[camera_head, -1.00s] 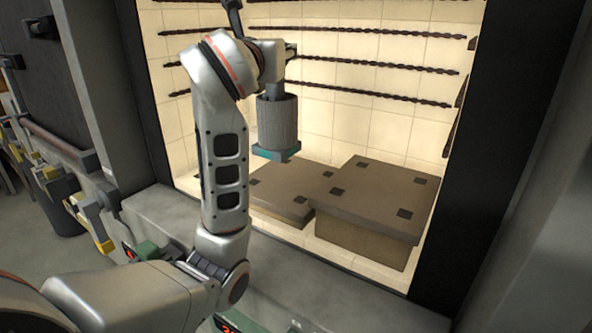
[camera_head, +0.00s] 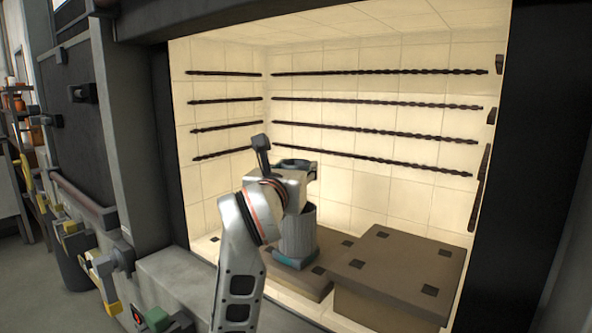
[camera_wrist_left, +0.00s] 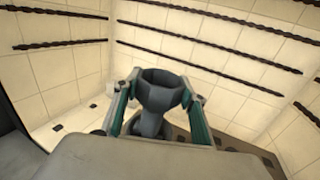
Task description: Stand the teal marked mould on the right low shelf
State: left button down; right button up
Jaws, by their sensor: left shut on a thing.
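The mould is a grey ribbed cylinder (camera_head: 298,236) with a teal band at its foot, upright inside the lit chamber. My left gripper (camera_head: 295,185) is shut on its upper part. In the left wrist view, a dark grey cup with a stem (camera_wrist_left: 160,92) shows between the gripper's fingers (camera_wrist_left: 158,122). The mould's foot is over the lower brown slab (camera_head: 318,283), left of the taller brown block (camera_head: 395,268). I cannot tell whether the foot touches the slab. My right gripper is not in view.
The chamber has cream tiled walls (camera_head: 350,190) with dark twisted rods (camera_head: 380,131) along them. The taller block's top is bare, with dark square marks. A dark frame post (camera_head: 520,170) bounds the opening at right. A grey sill (camera_head: 180,278) lies in front.

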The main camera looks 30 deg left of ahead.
pick_arm(q)
jog(key=shift+r, duration=0.1)
jog(key=c, duration=1.2)
grip_release()
